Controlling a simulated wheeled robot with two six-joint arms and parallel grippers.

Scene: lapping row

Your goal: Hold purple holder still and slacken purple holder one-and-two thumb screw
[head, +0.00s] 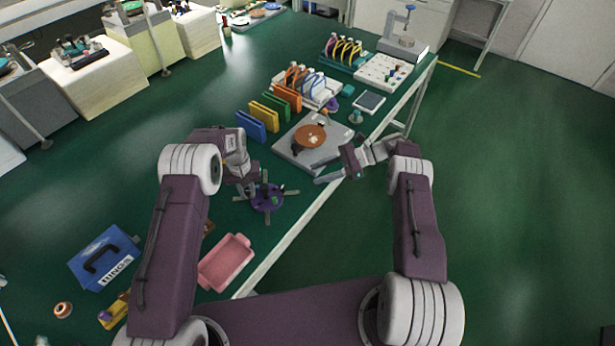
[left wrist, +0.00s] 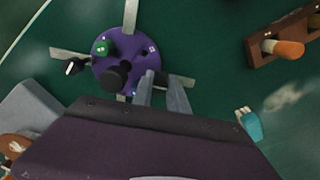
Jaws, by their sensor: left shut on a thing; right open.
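The purple holder (head: 267,198) is a round purple disc with pale metal bars sticking out around it, on the green surface. In the left wrist view the purple holder (left wrist: 146,54) carries a green knob (left wrist: 101,47), a larger black knob (left wrist: 115,77) and a small black-ended piece (left wrist: 74,67) at its left edge. My left gripper (head: 252,183) is shut on the holder near its edge; in the left wrist view its fingers (left wrist: 160,84) reach the lower right rim. The exact contact is partly hidden. My right gripper (head: 335,172) is open and empty, right of the holder and apart from it.
A grey plate with an orange disc (head: 310,136) lies beyond the holder. Coloured upright pieces (head: 264,116) stand behind it. A pink tray (head: 226,262) and a blue case (head: 104,257) are nearer. A wooden rack (left wrist: 285,38) shows in the left wrist view.

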